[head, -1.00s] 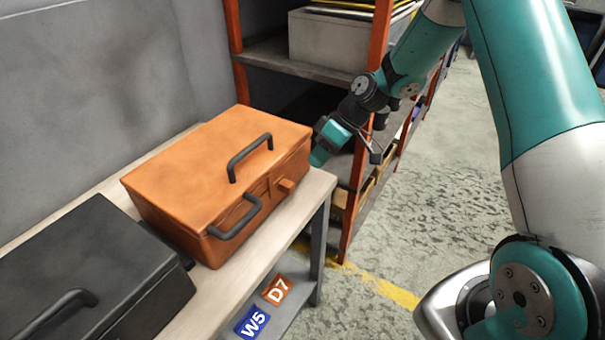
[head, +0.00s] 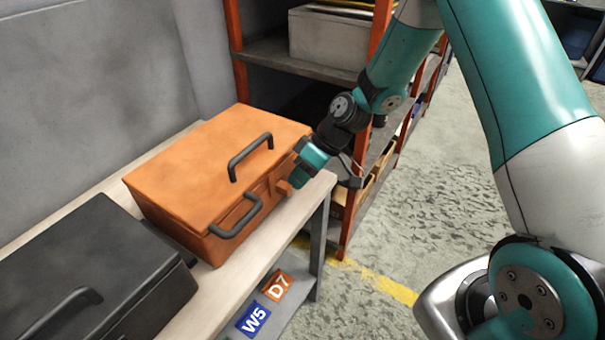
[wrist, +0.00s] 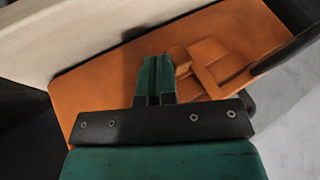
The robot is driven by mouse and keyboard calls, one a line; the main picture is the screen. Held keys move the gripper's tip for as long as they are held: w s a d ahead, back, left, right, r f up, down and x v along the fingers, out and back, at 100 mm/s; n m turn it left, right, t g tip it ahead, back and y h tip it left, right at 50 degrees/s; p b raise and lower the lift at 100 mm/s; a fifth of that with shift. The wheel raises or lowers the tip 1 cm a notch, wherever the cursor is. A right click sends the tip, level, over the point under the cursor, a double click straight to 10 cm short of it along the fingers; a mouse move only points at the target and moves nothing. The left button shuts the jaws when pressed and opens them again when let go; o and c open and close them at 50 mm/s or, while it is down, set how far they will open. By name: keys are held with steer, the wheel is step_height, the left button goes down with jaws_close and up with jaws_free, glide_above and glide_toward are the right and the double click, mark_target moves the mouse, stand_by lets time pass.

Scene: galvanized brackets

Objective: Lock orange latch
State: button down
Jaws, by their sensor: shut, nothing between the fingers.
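The orange case (head: 205,155) sits on the bench with its lid down. It has a dark handle on top and another on its front. Its orange latch (head: 283,187) is a small block on the front face, right of the front handle. My gripper (head: 293,182) is shut and empty, with its tips beside the latch. In the wrist view the green fingers (wrist: 154,75) lie together just left of the latch (wrist: 180,56). I cannot tell whether they touch it.
A black case (head: 95,270) stands on the same bench (head: 262,238), left of the orange one. A shelf rack (head: 240,55) with orange posts stands behind. W5 and D7 labels (head: 265,303) show below the bench top.

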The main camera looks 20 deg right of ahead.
steer(key=shift+s+a, duration=0.85)
steer(key=shift+a, duration=0.2)
steer(key=w+d, duration=0.1)
steer(key=d, duration=0.1)
steer(key=w+d, duration=0.1)
steer(key=shift+w+d+r, duration=0.2)
steer(key=shift+w+d, duration=0.15)
steer(key=v, duration=0.9)
steer(key=shift+r+b, duration=0.2)
steer(key=shift+b, duration=0.1)
steer(key=shift+s+d, duration=0.15)
